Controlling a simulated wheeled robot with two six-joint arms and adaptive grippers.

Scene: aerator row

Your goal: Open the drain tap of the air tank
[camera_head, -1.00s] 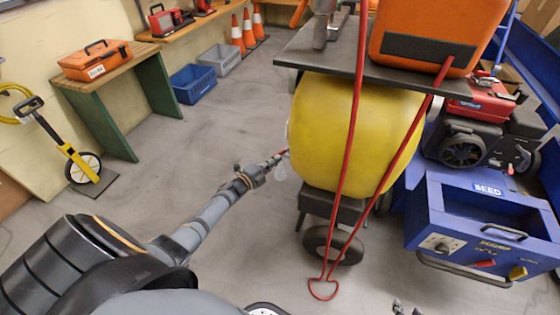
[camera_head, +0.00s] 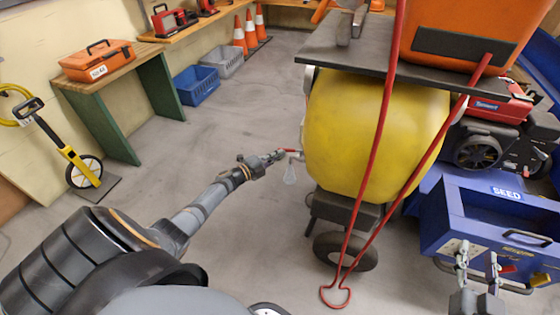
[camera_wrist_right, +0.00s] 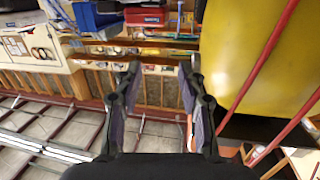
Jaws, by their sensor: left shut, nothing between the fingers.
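The yellow air tank (camera_head: 375,125) stands right of centre under a dark plate. A small tap with a red lever (camera_head: 290,150) sticks out from its left side. A pale drop-shaped thing (camera_head: 290,176) shows just below the tap. My left gripper (camera_head: 276,156) is shut with nothing held, its tips at or very near the red lever; I cannot tell whether they touch. My right gripper (camera_head: 478,257) is at lower right in front of the blue SEED box. In the right wrist view its fingers (camera_wrist_right: 162,85) are apart and empty, with the yellow tank at upper right.
Red rods (camera_head: 368,165) run down in front of the tank to a loop near the floor. The blue SEED box (camera_head: 480,225) and a red and black machine (camera_head: 490,135) stand at right. The floor left of the tank is clear up to the green-legged bench (camera_head: 105,110).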

